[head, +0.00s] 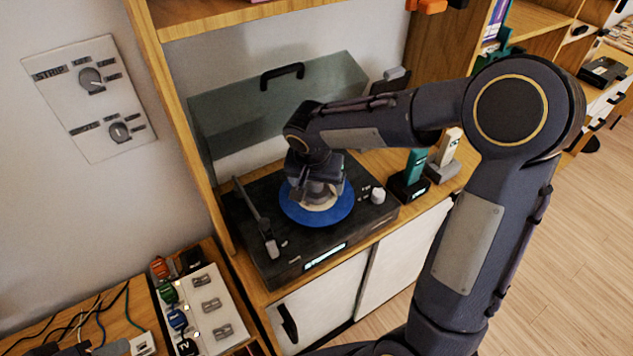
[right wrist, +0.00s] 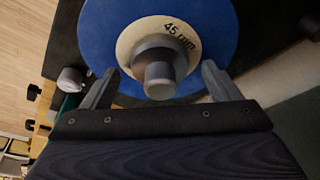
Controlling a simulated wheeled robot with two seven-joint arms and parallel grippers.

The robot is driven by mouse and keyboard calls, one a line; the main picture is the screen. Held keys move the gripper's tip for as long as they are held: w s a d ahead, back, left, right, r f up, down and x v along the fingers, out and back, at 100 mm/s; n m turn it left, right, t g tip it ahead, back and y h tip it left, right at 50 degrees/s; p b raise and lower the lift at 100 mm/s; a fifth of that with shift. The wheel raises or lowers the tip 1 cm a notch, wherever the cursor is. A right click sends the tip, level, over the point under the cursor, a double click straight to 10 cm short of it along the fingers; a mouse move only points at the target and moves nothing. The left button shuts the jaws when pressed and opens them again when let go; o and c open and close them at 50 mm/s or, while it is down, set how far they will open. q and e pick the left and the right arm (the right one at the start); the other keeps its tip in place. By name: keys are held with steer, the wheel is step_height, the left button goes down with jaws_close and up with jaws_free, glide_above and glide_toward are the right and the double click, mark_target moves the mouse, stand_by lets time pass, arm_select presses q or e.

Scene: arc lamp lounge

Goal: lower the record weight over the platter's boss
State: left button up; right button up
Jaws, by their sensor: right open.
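The grey record weight (right wrist: 160,72), a stepped cylinder with a narrower knob, is at the centre of the cream label (right wrist: 138,38) in the right wrist view. The label reads "45 rpm" and belongs to the blue record (head: 332,215) on the black turntable (head: 272,208). The platter's boss is hidden. My right gripper (right wrist: 159,74) is open, with one finger on each side of the weight and visible gaps between. In the head view my right gripper (head: 320,192) points down over the record's middle and mostly hides the weight. My left gripper is not in view.
The tonearm (head: 262,228) lies along the turntable's left side, and a light knob (head: 378,196) is at its right. The raised clear lid (head: 275,105) stands behind. A teal item (head: 414,165) stands on the cabinet to the right. Shelf uprights flank the turntable.

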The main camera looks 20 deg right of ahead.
steer(key=v, duration=0.8)
steer(key=s+f+n+t+y, duration=0.1)
steer(key=s+n+t+y, duration=0.2)
steer(key=s, duration=1.7)
steer(key=n+y, duration=0.2)
steer(key=shift+s+n+y, duration=0.35)
steer(key=shift+n+y, duration=0.05)
